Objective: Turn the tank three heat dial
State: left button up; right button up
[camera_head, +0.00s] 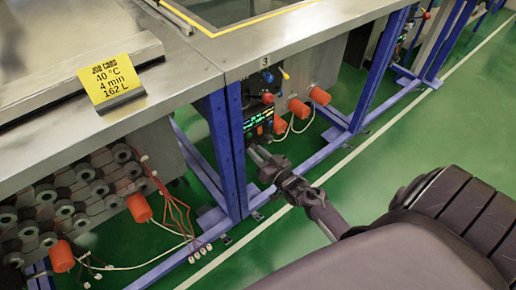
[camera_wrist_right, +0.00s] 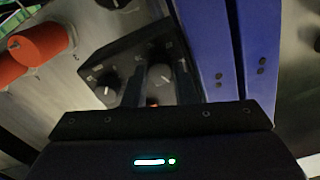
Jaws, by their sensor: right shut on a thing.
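The tank three control panel (camera_head: 258,124) hangs under the counter edge marked "3", beside a blue post, with a lit display and small knobs. My right gripper (camera_head: 257,153) reaches its lower part from the front right. In the right wrist view, a dark box (camera_wrist_right: 128,62) carries two round dials with pale marks. My right gripper (camera_wrist_right: 160,78) is shut on the right-hand dial (camera_wrist_right: 161,73), with one finger on each side of it. The left-hand dial (camera_wrist_right: 106,90) is free beside the fingers. Which dial is heat cannot be read. My left gripper is not in view.
A blue post (camera_head: 226,150) stands close left of the panel. Orange cylinders (camera_head: 299,108) with pale hoses stick out at its right. A yellow job card (camera_head: 110,80) on the counter reads 40 °C, 4 min, 162 L. The green floor (camera_head: 390,140) is clear.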

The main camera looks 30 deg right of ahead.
jog(key=o, duration=1)
jog(key=shift+s, duration=0.1)
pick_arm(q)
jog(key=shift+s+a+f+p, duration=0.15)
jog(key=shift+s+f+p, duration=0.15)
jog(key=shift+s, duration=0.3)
pick_arm(e)
jog(key=s, duration=0.7)
jog(key=shift+s+d, duration=0.3)
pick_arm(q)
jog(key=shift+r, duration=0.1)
pick_arm(e)
jog(key=shift+f, duration=0.1)
